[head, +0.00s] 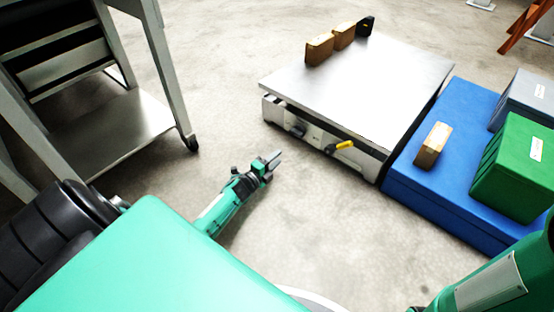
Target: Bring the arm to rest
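My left gripper (272,161) is at the end of the green and black arm that reaches up from the lower middle. It hangs over bare floor, left of the grey metal platform (370,85), and touches nothing that I can see. Its two fingers look slightly apart, with nothing visible between them. My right arm shows as a green link at the lower right; its gripper is outside the picture.
Wooden blocks (319,49) and a black item (366,26) stand on the platform's far edge. A yellow-handled lever (344,145) sticks out in front. A blue table (440,188) holds another block (433,145), a green bin (515,165) and a grey bin (525,97). A wheeled metal rack (115,130) stands left.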

